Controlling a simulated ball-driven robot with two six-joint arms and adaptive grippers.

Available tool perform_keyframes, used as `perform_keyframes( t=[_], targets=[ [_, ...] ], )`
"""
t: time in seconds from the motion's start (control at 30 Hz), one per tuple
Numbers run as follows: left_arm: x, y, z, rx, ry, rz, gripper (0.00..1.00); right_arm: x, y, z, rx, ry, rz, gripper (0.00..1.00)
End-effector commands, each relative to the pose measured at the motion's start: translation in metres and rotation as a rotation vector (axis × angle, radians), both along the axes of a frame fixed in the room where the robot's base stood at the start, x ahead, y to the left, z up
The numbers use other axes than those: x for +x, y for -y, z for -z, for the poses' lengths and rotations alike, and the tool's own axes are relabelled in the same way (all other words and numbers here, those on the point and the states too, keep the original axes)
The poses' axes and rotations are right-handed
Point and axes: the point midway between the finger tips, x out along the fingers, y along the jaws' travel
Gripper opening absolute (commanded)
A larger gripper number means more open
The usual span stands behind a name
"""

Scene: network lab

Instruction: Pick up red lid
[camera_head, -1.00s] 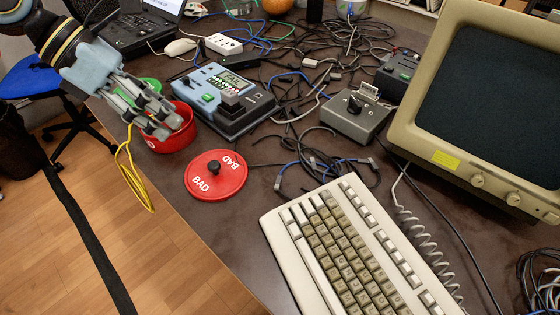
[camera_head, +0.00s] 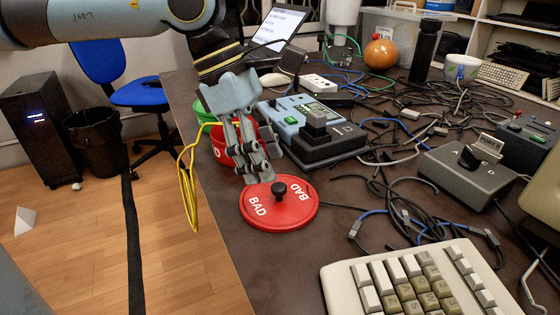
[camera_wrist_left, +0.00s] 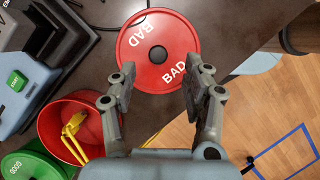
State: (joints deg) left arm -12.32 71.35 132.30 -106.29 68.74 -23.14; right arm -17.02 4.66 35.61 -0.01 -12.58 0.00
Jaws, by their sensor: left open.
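The red lid (camera_head: 290,212) is a round disc marked BAD, with a black knob in its middle. It lies flat on the brown table near the left edge. It also shows at the top of the left wrist view (camera_wrist_left: 140,62). My left gripper (camera_head: 258,178) is at the lid's far left rim and points down toward it. In the left wrist view its two fingers (camera_wrist_left: 158,98) are spread apart, with the near part of the lid between or just beyond the tips. Nothing is held. I cannot tell whether a finger touches the rim. My right gripper is not in view.
A red bin (camera_head: 222,150) with a yellow cable (camera_head: 190,190) over its edge stands behind the lid. A green bin (camera_wrist_left: 28,166) is beside it. A blue-grey tester (camera_head: 290,115), a keyboard (camera_head: 345,290) and loose cables surround the lid. The table edge is close on the left.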

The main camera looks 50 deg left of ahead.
Motion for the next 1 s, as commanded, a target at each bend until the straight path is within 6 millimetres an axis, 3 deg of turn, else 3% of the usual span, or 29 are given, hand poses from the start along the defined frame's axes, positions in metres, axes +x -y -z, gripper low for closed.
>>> perform_keyframes(
  t=[0.17, 0.3, 0.67, 1.0],
  targets=[
    [0.006, 0.007, 0.025, -0.007, -0.001, -0.002, 0.5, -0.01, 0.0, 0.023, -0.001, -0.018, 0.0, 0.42],
    [0.01, 0.012, 0.041, -0.006, -0.001, -0.002, 0.5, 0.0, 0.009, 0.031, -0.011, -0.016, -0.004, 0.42],
    [0.012, 0.014, 0.047, 0.0, 0.0, 0.0, 0.5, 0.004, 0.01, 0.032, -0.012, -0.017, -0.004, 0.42],
    [0.012, 0.014, 0.047, -0.001, 0.0, 0.0, 0.08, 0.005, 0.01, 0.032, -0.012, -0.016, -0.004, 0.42]
  ],
)
